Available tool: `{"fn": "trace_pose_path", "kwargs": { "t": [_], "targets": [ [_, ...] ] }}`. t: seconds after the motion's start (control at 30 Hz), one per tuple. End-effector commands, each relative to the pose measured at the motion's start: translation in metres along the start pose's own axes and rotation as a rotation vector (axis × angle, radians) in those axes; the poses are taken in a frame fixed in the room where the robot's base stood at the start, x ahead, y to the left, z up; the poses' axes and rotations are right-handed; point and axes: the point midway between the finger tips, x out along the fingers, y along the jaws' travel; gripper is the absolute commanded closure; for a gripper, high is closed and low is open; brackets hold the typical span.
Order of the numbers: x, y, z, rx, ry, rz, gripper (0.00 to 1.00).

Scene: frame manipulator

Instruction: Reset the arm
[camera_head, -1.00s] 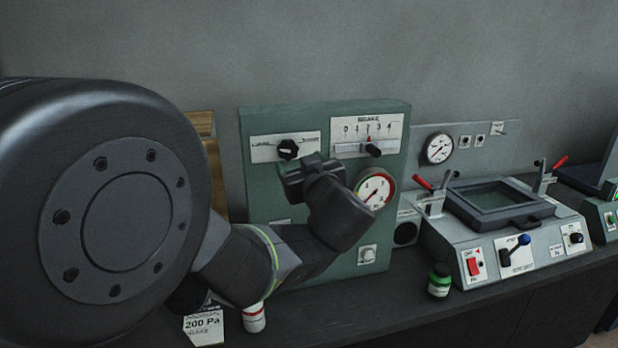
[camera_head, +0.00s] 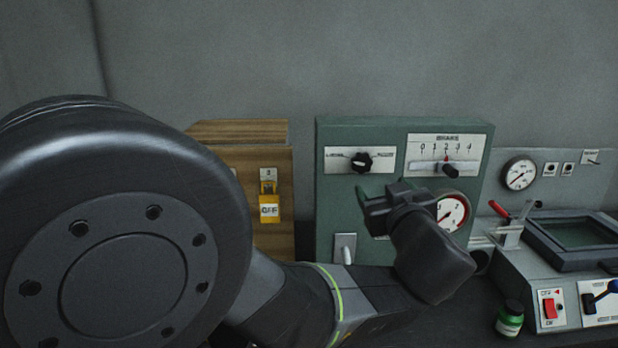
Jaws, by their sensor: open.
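My arm fills the left and lower middle of the head view, and its dark wrist bends up in front of a green brake panel (camera_head: 334,200). My gripper (camera_head: 374,208) is at the end of this wrist, open, with nothing seen in it. It appears in front of the panel, below the black knob (camera_head: 361,162) and left of the round gauge (camera_head: 453,211). Part of the gauge is hidden by the wrist. I cannot tell how far the gripper is from the panel.
A wooden box (camera_head: 272,160) with a yellow OFF tag stands left of the panel.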

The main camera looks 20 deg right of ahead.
Motion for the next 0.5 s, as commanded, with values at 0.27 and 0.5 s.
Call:
{"fn": "trace_pose_path", "kwargs": {
  "t": [0.27, 0.5],
  "targets": [
    [0.011, 0.000, -0.001, -0.001, 0.001, -0.003, 0.32],
    [0.042, -0.001, -0.001, 0.001, 0.001, -0.004, 0.32]
  ]
}}
